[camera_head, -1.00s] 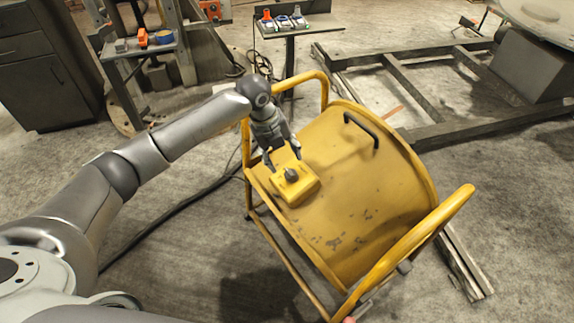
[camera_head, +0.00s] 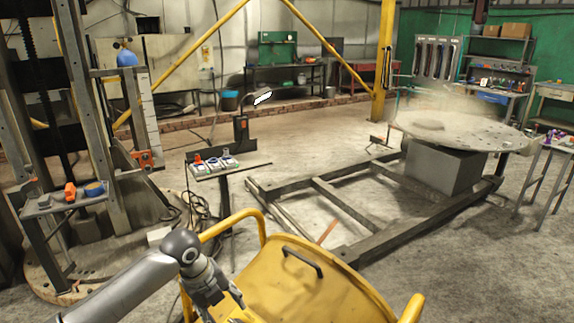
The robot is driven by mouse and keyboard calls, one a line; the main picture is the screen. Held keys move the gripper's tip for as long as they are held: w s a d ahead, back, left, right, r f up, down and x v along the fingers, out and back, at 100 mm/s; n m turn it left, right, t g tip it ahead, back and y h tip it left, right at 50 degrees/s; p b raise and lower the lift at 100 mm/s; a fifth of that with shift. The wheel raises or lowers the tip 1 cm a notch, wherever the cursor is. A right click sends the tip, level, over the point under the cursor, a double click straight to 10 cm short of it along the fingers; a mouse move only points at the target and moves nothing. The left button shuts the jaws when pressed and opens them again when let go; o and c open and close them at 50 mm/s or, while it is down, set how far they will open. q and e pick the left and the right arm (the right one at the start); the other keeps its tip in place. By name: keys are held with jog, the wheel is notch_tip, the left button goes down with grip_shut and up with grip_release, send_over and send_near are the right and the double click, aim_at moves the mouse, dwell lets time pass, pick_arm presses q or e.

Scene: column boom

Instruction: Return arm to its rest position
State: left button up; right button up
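My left arm (camera_head: 125,290) comes in from the lower left and reaches over the yellow cart-like frame (camera_head: 310,290) at the bottom. My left gripper (camera_head: 228,306) points down beside the panel's left side, low in the picture. Its fingertips are at or below the picture's lower edge, so I cannot tell whether it is open or shut, or whether it touches anything. The yellow box with a dark knob on the panel is mostly out of view or hidden by the gripper. My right gripper is not in view.
A small stand (camera_head: 228,170) with colored items stands behind the yellow frame. A low steel frame (camera_head: 350,205) and a round plate on a grey block (camera_head: 440,168) are to the right. A side table with an orange item (camera_head: 70,191) is at left. Open floor lies at lower right.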

pick_arm(q)
jog(key=s+d+f+n+t+h, duration=0.1)
jog(key=s+d+f+n, duration=0.35)
jog(key=s, duration=0.25)
jog(key=s+d+f+n, duration=0.4)
jog(key=s+n, duration=0.1)
jog(key=s, duration=0.2)
jog(key=s+a+n+y, duration=0.3)
jog(key=s+a+n, duration=0.8)
jog(key=s+n, duration=0.45)
notch_tip(320, 180, down, 27)
jog(key=s, duration=0.2)
jog(key=s+a+f+g, duration=0.1)
jog(key=s+a+f, duration=0.1)
jog(key=s+f, duration=1.3)
jog(key=shift+s+a+f+g, duration=0.3)
jog(key=shift+s+a+g, duration=0.1)
jog(key=shift+s, duration=0.2)
